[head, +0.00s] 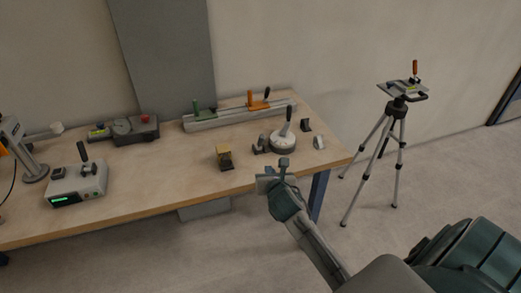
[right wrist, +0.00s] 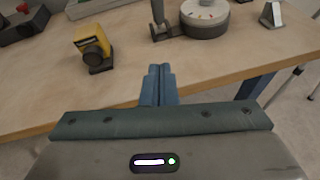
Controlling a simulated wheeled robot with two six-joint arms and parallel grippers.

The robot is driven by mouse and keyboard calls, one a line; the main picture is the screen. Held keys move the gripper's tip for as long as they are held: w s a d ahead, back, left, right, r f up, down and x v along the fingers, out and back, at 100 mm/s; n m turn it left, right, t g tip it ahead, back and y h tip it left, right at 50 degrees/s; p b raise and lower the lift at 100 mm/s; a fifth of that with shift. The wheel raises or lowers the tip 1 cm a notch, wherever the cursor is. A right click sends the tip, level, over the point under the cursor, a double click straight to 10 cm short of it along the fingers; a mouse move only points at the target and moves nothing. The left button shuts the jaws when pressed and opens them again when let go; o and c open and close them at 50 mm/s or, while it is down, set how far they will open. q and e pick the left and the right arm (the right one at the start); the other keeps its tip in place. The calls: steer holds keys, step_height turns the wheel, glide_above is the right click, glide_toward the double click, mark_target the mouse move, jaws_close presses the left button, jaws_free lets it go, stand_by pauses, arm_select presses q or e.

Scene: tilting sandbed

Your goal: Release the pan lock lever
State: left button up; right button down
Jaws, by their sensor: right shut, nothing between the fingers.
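A tripod (head: 398,135) stands on the floor right of the workbench. Its head carries a flat plate (head: 398,88) with an upright orange-tipped lever (head: 415,68) and a dark handle (head: 420,97) below it. Which of these is the pan lock lever I cannot tell. My right gripper (head: 284,164) is at the bench's front right edge, well left of the tripod and apart from it. In the right wrist view its fingers (right wrist: 160,86) are shut and empty. My left gripper is not in view.
The workbench (head: 130,205) holds a round white base with a lever (head: 284,142), a yellow-topped block (head: 223,155), a rail with green and orange clamps (head: 240,115), and a box with a green display (head: 77,185). Floor between bench and tripod is clear.

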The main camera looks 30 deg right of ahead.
steer(key=shift+w, duration=0.15)
steer(key=p, duration=0.1)
glide_toward(261, 145)
steer(key=w+f, duration=0.1)
steer(key=f, duration=0.1)
steer(key=w+f, duration=0.1)
steer(key=shift+w+d+f, duration=0.1)
steer(key=shift+d+f, duration=0.1)
steer(key=shift+f, duration=0.15)
steer(key=shift+w+d+r+p, duration=0.25)
steer(key=shift+w+r+p, duration=0.1)
steer(key=shift+w, duration=0.15)
steer(key=shift+w+d+r+p, duration=0.25)
steer(key=shift+w+r, duration=0.1)
steer(key=shift+w, duration=0.1)
steer(key=shift+w+d+r, duration=0.15)
steer(key=shift+w+d, duration=0.1)
steer(key=shift+w, duration=0.25)
